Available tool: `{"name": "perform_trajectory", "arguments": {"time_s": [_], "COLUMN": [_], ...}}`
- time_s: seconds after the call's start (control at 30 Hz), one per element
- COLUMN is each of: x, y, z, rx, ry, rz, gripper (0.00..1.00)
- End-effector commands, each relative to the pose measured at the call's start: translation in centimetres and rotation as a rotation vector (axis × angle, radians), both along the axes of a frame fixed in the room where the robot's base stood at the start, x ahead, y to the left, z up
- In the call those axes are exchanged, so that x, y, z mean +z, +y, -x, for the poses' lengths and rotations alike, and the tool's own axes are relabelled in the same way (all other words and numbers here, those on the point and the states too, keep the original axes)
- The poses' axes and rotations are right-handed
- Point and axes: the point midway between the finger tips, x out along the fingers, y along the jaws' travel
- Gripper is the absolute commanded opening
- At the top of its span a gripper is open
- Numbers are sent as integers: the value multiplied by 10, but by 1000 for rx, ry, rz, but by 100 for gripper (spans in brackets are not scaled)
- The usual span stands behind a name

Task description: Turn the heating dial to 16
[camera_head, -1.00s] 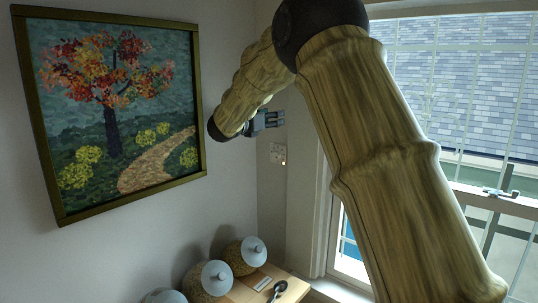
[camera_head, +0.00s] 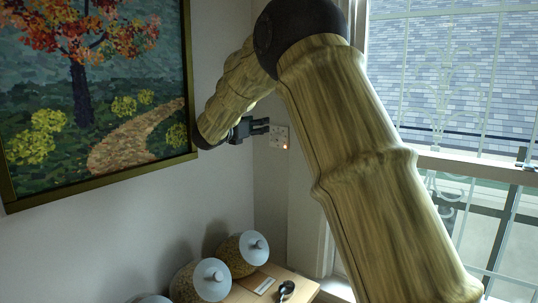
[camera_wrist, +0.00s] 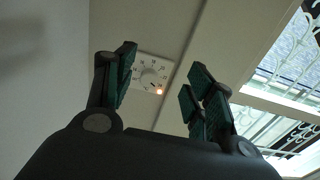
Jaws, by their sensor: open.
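The heating dial (camera_wrist: 149,78) is a round knob on a white square wall plate with numbers around it and a lit orange-red light at its lower right. In the head view the plate (camera_head: 279,137) is on the narrow wall near the corner, left of the window. My gripper (camera_head: 262,126) is just left of the plate and partly overlaps its edge in the picture. In the wrist view my gripper (camera_wrist: 158,80) is open and empty, its fingers spread, with the dial visible between them and farther off. The number the dial points to is too small to read surely.
A framed tree painting (camera_head: 95,90) hangs on the left wall near my arm. Below stands a wooden shelf (camera_head: 301,290) with several lidded jars (camera_head: 243,254) and a dark spoon (camera_head: 286,289). A window (camera_head: 450,90) with metal grilles is on the right.

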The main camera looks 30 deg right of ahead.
Motion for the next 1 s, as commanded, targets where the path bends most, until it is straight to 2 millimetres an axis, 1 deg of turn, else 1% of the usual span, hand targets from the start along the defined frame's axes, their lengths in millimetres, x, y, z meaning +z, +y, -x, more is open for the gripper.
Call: {"name": "perform_trajectory", "arguments": {"time_s": [0.03,0.1,0.2,0.33,0.53,0.67,1.0], "x": [-24,-38,-55,-69,-75,-73,-71], "y": [0,1,3,4,3,-5,-54], "z": [0,0,-1,-2,-3,-7,-26], "rx": [0,1,3,4,5,4,3], "ry": [-1,-1,-1,-1,-1,-1,0], "rz": [0,1,1,1,1,0,1], "gripper": [54,54,54,54,54,54,54]}}
